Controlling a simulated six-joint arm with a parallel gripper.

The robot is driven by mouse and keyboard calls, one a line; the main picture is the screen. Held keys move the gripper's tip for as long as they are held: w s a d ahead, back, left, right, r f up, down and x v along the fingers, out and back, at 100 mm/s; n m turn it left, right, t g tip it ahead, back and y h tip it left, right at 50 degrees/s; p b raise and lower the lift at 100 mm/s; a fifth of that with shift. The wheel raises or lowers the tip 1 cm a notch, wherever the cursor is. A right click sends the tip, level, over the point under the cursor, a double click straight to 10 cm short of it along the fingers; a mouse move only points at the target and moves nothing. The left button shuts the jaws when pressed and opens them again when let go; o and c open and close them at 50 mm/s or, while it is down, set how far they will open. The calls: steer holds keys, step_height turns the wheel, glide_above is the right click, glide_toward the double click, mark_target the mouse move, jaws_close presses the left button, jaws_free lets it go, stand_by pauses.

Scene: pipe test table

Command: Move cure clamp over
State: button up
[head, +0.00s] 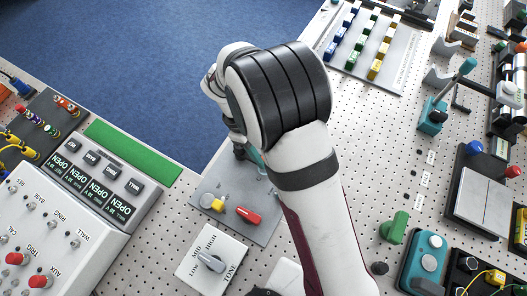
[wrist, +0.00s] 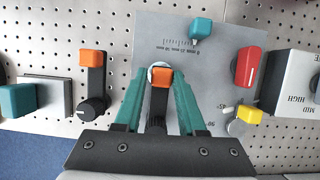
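No label in view reads "cure clamp", so I cannot tell which part it is. In the wrist view my gripper (wrist: 160,75) has teal fingers on both sides of an orange-capped black lever (wrist: 160,79). The lever stands over a white round spot at the left of a grey plate (wrist: 205,70). The fingers are very close to the cap; whether they touch it is unclear. The plate also has a teal knob (wrist: 201,28) by a printed scale, a red handle (wrist: 248,66) and a yellow knob (wrist: 249,114).
A second orange-capped lever (wrist: 93,80) and a teal block (wrist: 17,100) stand left in the wrist view. A tone switch box (head: 211,258) is beside the plate. Button panels (head: 95,190) lie left; several teal, red and blue fixtures (head: 480,195) crowd the right of the pegboard.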

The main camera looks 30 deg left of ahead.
steer(key=o, duration=0.3)
steer(key=shift+r, duration=0.1)
steer(key=v, duration=1.5)
steer(key=shift+s+a+r, duration=0.1)
steer(key=shift+a+r, duration=0.1)
steer(key=shift+r, duration=0.1)
steer(key=shift+d, duration=0.1)
steer(key=d+r+m+g+y, duration=0.1)
steer(key=d+r+m, duration=0.2)
steer(key=d+m, duration=0.35)
steer(key=d+r+m+g+y, duration=0.1)
steer(key=d+r+m, duration=0.15)
steer(key=d, duration=0.75)
steer(key=s+d+f+m+y, duration=0.1)
steer(key=s+d+m, duration=0.3)
steer(key=m, duration=0.1)
steer(key=s+d+f+m+t+y, duration=0.1)
steer(key=s+d+m, duration=0.3)
steer(key=m, duration=0.1)
steer(key=s+d+f+m+y, duration=0.2)
steer(key=s+d+m, duration=0.2)
steer(key=shift+s+m+t, duration=0.1)
steer(key=shift+m+t, duration=0.3)
